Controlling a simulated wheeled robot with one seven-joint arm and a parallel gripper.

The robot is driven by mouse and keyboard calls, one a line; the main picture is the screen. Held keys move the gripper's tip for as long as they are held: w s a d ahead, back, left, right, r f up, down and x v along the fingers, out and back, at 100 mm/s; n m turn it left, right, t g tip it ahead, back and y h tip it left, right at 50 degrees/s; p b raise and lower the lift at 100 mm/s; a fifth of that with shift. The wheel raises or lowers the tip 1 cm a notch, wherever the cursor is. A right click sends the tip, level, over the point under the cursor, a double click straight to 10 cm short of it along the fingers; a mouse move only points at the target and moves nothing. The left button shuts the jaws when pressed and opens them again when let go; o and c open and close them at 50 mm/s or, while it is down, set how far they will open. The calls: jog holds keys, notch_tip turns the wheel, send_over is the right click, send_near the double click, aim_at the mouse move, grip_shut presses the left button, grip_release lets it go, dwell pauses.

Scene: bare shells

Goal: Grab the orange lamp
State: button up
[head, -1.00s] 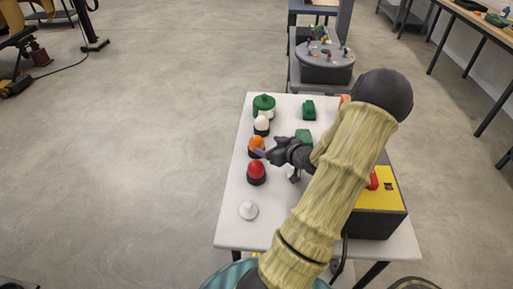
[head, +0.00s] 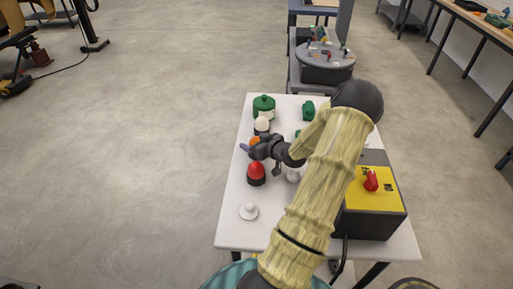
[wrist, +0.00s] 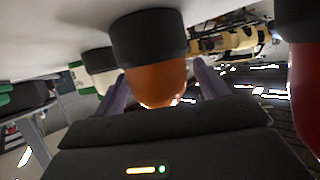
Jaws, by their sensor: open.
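The orange lamp (head: 254,140) has a dark base and stands on the white table, partly hidden behind my gripper (head: 247,150) in the head view. In the wrist view, which is upside down, the orange lamp (wrist: 158,84) sits between the two purple-grey fingers of my gripper (wrist: 162,90). The fingers are open, one on each side of the orange dome. I cannot tell whether either finger touches it.
A red lamp (head: 256,172) stands close on the near side and a white lamp (head: 262,124) close on the far side. A green container (head: 264,104), a white knob-shaped piece (head: 249,211) and a yellow-topped box (head: 375,193) share the white table (head: 232,222).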

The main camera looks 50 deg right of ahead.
jog(key=shift+w+f, duration=0.2)
jog(key=shift+w, duration=0.25)
jog(key=c, duration=1.1)
jog(key=shift+r, duration=0.15)
notch_tip(320, 180, up, 10)
jog(key=shift+f+p, duration=0.1)
jog(key=shift+p, duration=0.3)
